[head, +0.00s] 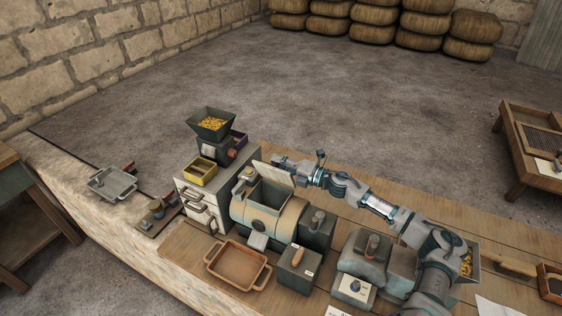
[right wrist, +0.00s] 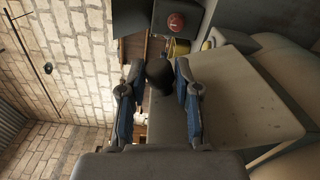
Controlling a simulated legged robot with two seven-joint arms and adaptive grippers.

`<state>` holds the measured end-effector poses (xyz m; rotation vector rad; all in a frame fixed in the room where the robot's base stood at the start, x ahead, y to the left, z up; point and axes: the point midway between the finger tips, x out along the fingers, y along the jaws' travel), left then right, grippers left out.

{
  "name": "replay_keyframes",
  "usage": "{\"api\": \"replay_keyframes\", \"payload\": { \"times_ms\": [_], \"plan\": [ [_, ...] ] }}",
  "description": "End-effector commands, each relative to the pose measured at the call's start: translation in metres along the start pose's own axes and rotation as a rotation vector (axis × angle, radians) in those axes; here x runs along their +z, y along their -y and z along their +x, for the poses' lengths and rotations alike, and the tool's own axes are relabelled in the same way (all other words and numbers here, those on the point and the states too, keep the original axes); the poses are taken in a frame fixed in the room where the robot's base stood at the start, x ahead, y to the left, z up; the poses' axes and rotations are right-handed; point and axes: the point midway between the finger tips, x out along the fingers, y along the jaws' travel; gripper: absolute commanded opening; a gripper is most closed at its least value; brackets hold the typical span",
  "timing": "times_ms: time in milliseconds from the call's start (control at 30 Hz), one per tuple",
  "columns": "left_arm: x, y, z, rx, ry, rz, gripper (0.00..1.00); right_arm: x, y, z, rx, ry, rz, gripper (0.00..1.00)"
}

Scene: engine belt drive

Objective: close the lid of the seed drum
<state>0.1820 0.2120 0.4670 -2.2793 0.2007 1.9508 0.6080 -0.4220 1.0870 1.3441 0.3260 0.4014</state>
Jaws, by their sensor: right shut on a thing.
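The seed drum (head: 290,217) is a grey-green and tan cylinder on the wooden bench, with a square opening on top. Its pale flat lid (head: 272,174) stands raised at the back of the opening, tilted open. My right gripper (head: 291,163) is at the lid's upper right side. In the right wrist view, the fingers of my right gripper (right wrist: 158,100) are on both sides of a dark round knob (right wrist: 160,73) beside the lid panel (right wrist: 250,100). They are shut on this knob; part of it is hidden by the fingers. My left gripper is not in view.
A hopper of yellow grain (head: 211,125) and a yellow box (head: 200,173) stand on the drawer cabinet (head: 203,199) left of the drum. An orange tray (head: 237,266) lies in front. Grey machines (head: 362,258) stand to the right, under my right arm.

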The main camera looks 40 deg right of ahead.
Motion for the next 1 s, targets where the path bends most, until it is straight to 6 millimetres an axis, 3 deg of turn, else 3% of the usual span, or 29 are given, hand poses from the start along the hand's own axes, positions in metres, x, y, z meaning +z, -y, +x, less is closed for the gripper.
{"api": "replay_keyframes", "payload": {
  "times_ms": [33,333,367,400,433,767,1000],
  "plan": [
    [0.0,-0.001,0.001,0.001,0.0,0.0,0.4,-0.005,0.007,0.001,-0.009,-0.011,0.011,0.0],
    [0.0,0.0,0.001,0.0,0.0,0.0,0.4,-0.005,0.008,0.0,-0.009,-0.01,0.011,0.0],
    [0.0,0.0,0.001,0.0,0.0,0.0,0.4,-0.005,0.008,0.0,-0.009,-0.01,0.011,0.39],
    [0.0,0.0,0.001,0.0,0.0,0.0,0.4,-0.004,0.008,0.0,-0.009,-0.009,0.011,0.49],
    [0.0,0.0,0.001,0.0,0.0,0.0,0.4,-0.004,0.008,0.0,-0.009,-0.008,0.01,0.53],
    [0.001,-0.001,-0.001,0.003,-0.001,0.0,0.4,-0.002,0.003,-0.002,-0.004,-0.003,0.005,0.53],
    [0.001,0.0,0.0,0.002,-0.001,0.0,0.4,-0.001,0.006,-0.02,-0.008,0.0,0.009,0.53]
  ]
}}
